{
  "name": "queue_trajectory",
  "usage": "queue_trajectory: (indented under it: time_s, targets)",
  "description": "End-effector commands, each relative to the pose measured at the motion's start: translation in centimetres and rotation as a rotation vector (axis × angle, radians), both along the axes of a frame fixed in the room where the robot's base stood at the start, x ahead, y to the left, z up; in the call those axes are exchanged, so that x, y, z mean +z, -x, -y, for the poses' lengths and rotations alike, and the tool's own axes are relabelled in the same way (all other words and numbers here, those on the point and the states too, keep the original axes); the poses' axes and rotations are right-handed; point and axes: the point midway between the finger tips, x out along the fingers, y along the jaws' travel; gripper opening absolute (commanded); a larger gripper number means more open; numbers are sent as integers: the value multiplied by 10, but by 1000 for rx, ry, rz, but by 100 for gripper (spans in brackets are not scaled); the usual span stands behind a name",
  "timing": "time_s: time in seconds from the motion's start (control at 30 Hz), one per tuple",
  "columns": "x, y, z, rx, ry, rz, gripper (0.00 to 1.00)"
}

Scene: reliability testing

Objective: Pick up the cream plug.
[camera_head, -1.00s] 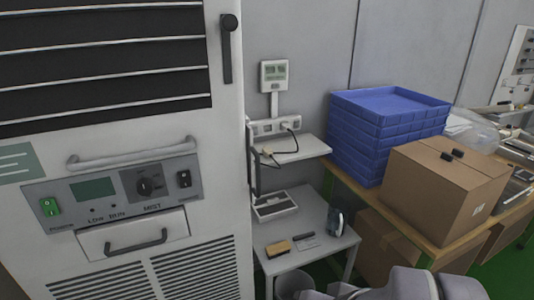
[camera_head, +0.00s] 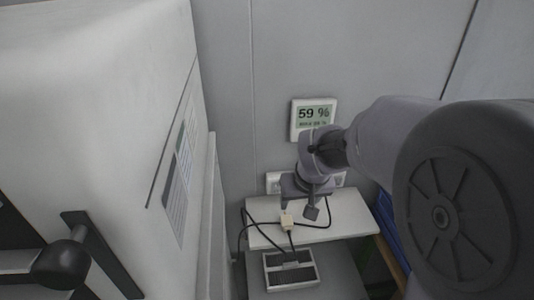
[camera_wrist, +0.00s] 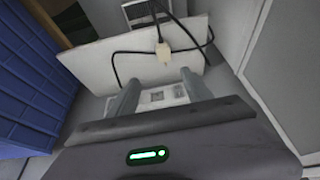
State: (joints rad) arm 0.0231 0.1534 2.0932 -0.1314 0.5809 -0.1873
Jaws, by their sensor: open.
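The cream plug (camera_head: 287,221) sits on the white shelf (camera_head: 340,215) with a black cord running from it. In the wrist view the plug (camera_wrist: 164,53) is beyond my fingertips, near the shelf's edge. My gripper (camera_head: 310,205) is over the shelf, close to the wall and to the right of the plug. In the wrist view my gripper's two fingers (camera_wrist: 158,88) are apart with nothing held between them. A white socket strip (camera_wrist: 162,96) shows between the fingers. My arm hides part of the wall and shelf in the head view.
A humidity display (camera_head: 314,119) hangs on the wall above. A white device with dark panels (camera_head: 291,270) stands below the shelf. A tall white cabinet (camera_head: 90,90) is on the left. Blue crates (camera_wrist: 35,85) stand beside the shelf. Black cords loop over the shelf.

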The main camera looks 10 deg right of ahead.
Motion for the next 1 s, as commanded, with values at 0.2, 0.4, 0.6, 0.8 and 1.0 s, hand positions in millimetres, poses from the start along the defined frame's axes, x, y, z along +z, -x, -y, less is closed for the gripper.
queue_trajectory:
  time_s: [0.2, 0.4, 0.6, 0.8, 1.0]
  targets:
    - [-69, -24, -1, -1, -1, -5, 58]
    - [-95, -37, -1, -1, -2, -2, 58]
    - [-120, -47, -7, -1, -2, -3, 58]
    - [-145, -58, -8, -3, -1, -2, 58]
    - [-142, -58, -8, -3, -1, -1, 46]
